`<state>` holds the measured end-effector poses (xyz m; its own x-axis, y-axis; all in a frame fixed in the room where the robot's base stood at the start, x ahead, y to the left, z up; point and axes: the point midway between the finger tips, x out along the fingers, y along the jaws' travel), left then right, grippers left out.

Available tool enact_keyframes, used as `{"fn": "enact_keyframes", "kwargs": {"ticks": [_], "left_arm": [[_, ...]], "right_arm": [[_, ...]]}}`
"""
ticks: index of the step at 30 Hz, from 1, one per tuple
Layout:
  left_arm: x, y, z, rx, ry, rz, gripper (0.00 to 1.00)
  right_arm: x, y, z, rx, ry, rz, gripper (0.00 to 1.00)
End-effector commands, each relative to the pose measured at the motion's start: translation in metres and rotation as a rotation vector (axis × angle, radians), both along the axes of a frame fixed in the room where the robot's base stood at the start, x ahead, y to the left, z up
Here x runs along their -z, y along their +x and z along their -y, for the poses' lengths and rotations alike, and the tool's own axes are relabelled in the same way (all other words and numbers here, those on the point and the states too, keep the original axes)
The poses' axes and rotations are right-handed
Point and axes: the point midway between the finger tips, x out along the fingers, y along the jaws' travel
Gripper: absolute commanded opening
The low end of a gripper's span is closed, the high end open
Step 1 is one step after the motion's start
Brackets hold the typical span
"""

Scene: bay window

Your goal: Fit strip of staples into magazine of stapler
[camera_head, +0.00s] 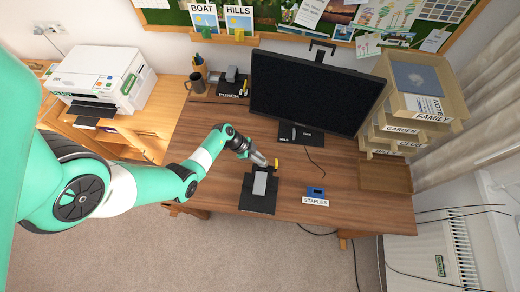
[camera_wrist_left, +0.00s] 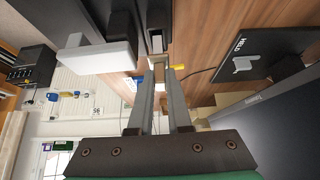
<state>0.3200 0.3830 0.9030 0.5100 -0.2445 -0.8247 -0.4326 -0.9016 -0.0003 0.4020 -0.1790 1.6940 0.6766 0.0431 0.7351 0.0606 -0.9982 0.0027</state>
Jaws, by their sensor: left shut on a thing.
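The stapler (camera_head: 260,184), grey on top with a dark body, sits on a black mat (camera_head: 257,208) at the front middle of the desk. In the left wrist view, its pale block (camera_wrist_left: 95,62) is at upper left, and a grey channel-like part (camera_wrist_left: 157,42) lies just past my fingertips. My left gripper (camera_head: 268,164) is at the stapler's far end, pointing down. Its fingers (camera_wrist_left: 159,68) are shut on a small, narrow thing, probably the strip of staples, mostly hidden between them. I cannot tell whether it touches the magazine. My right gripper is not in view.
A small yellow piece (camera_head: 276,164) shows beside the fingertips. A blue staples box (camera_head: 316,191) stands right of the mat behind its label. The monitor (camera_head: 315,92) is behind, stacked trays (camera_head: 425,100) at right, a pen cup (camera_head: 198,82) at back left. The desk's front right is clear.

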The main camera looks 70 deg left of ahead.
Motion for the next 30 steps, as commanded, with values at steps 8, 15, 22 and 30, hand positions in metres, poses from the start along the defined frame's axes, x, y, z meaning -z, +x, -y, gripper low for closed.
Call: {"fn": "enact_keyframes", "kwargs": {"ticks": [8,15,22,30], "left_arm": [[0.008,0.000,0.000,0.001,-0.001,0.000,0.00],[0.014,0.000,0.000,0.001,-0.001,0.000,0.00],[0.020,0.000,0.000,0.001,0.001,0.000,0.00],[0.026,0.000,0.000,0.000,0.000,0.000,0.00]], "right_arm": [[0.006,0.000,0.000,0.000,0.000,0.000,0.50],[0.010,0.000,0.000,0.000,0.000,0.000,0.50],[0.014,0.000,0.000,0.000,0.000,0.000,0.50],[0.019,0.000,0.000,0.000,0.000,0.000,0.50]]}}
